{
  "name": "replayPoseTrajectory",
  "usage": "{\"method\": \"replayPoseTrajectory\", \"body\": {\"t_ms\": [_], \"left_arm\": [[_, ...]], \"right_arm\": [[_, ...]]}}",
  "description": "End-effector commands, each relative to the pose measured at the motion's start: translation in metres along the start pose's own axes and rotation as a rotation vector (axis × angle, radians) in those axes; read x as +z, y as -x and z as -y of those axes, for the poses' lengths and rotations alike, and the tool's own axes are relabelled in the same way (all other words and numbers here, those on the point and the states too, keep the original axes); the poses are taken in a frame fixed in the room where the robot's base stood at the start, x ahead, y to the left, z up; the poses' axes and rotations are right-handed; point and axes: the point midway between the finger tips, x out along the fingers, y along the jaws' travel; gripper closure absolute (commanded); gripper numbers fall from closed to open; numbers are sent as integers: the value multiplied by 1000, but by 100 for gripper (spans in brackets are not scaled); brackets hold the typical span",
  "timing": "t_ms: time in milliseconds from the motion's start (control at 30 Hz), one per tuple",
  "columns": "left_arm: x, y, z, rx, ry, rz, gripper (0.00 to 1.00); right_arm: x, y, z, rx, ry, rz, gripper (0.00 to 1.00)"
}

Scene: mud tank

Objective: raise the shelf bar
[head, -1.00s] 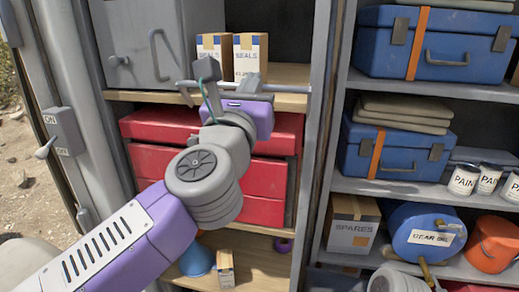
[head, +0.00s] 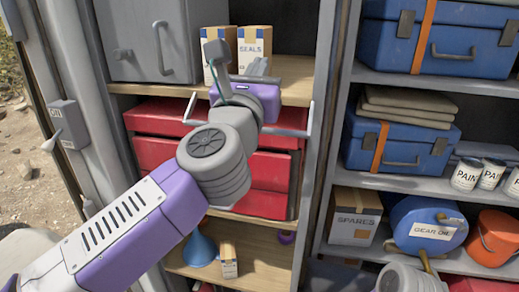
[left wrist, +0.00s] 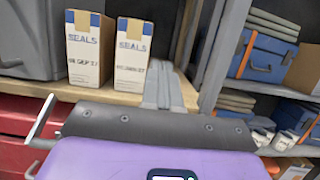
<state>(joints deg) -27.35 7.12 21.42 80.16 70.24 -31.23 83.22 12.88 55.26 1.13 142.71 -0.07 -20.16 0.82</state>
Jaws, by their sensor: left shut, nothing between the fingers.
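The shelf bar (head: 288,132) is a thin pale grey rail with bent ends, in front of the red drawers just below the wooden shelf (head: 295,92). My arm hides its middle. Its left end (left wrist: 40,121) shows at the left of the left wrist view. My left gripper (head: 258,67) is shut and empty, above the bar's level and in front of the SEALS boxes. Its fingers (left wrist: 163,87) point toward the shelf, right of the boxes. I see no finger contact with the bar. My right gripper is not in view.
Two SEALS boxes (head: 254,48) stand on the wooden shelf beside a grey cabinet (head: 150,40). Red drawers (head: 155,152) lie below. An upright post (head: 322,130) separates this from shelves with blue cases (head: 398,145), paint tins and a gear oil drum (head: 425,225).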

Motion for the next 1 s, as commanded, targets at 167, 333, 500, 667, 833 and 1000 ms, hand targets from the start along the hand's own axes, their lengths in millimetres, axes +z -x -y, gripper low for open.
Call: {"method": "replayPoseTrajectory", "body": {"t_ms": [167, 333, 500, 667, 833, 1000], "left_arm": [[0, 0, 0, 0, 0, 0, 100], [0, 0, 0, 0, 0, 0, 100], [0, 0, 0, 0, 0, 0, 100], [0, 8, 0, 0, 0, 2, 100], [-1, 36, -1, 1, -1, 3, 100], [-1, 62, 0, 0, 0, 2, 100]], "right_arm": [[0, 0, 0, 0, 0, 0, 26], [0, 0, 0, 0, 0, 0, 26], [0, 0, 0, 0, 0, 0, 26], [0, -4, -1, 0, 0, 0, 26], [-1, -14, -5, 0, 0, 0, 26], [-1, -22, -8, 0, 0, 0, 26]]}}
